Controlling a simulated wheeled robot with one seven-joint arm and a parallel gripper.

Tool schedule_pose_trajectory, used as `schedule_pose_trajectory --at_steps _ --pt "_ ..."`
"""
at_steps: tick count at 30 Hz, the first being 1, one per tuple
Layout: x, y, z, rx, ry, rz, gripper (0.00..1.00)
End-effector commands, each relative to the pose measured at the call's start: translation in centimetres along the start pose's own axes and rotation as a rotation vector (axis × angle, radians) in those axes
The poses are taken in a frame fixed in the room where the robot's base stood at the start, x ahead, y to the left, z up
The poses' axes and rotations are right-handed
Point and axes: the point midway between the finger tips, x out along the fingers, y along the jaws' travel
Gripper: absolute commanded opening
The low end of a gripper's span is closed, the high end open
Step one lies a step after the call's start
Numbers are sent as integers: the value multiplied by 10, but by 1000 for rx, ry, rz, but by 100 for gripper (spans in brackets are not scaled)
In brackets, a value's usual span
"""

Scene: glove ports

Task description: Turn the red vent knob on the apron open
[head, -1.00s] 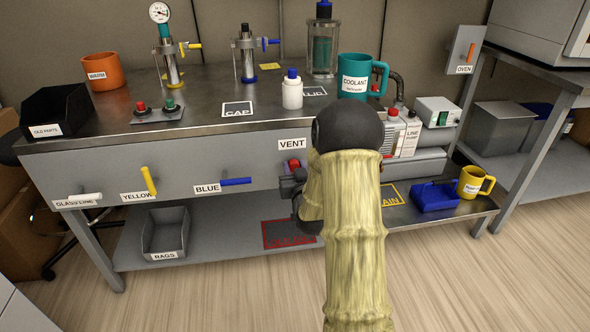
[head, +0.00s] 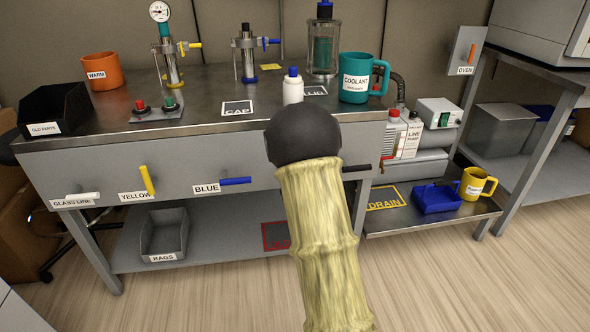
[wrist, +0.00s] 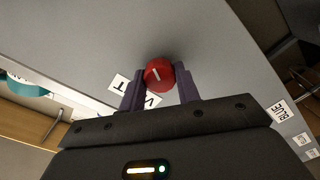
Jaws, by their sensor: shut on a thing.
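The white VENT label (wrist: 120,84) lies just behind the fingers and is partly covered, with only some letters showing. In the head view, my arm hides the knob, the VENT label and my gripper's fingers.
The grey apron (head: 100,170) carries a blue handle (head: 236,181), a yellow handle (head: 147,180) and a white handle (head: 90,195) to the left of my arm. A dark handle-like bar (head: 357,168) shows just right of my arm. Mugs and bottles stand on the bench top.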

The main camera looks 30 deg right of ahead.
Motion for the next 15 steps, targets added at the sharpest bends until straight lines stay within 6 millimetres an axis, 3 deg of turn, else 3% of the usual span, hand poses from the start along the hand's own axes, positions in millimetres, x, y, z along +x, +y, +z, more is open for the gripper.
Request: schedule_pose_trajectory --at_steps 15 --pt "1 0 -1 -366 -7 3 10"
